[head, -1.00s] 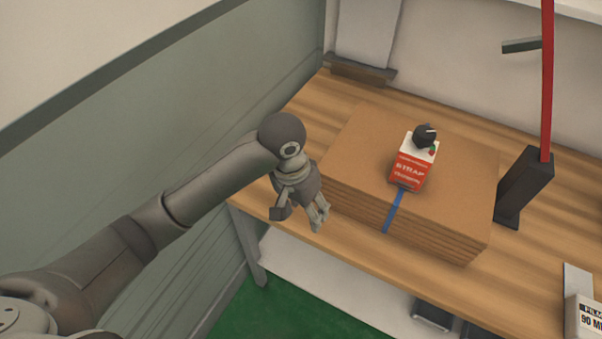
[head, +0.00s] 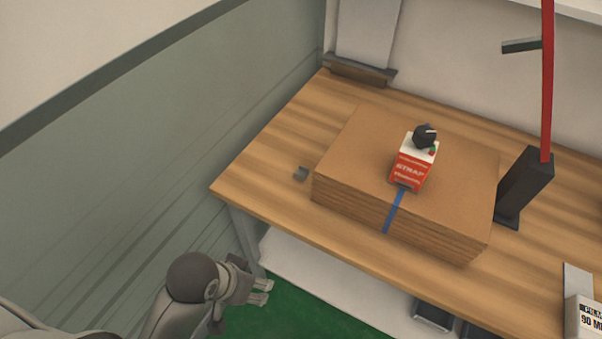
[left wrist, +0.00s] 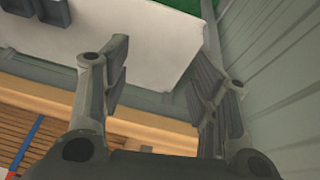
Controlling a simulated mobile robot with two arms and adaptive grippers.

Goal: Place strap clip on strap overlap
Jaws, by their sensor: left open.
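A small grey clip-like piece (head: 301,174), likely the strap clip, lies on the wooden table just left of the cardboard stack (head: 345,150). A blue strap (head: 394,211) runs over the stack's front edge and down its side. A red and white box marked STRAP (head: 408,171) with a black knob sits on the stack at the strap's upper end; no strap overlap can be made out. My left gripper (head: 265,291) is open and empty, in front of the table edge and apart from the clip. In the left wrist view its fingers (left wrist: 160,80) are spread.
The wooden table (head: 262,165) has free room left of the stack. A black post (head: 524,187) with a red upright stands right of the stack. A white box (head: 587,318) is at the lower right. A white shelf (head: 320,268) is under the table; a green wall (head: 110,160) stands left.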

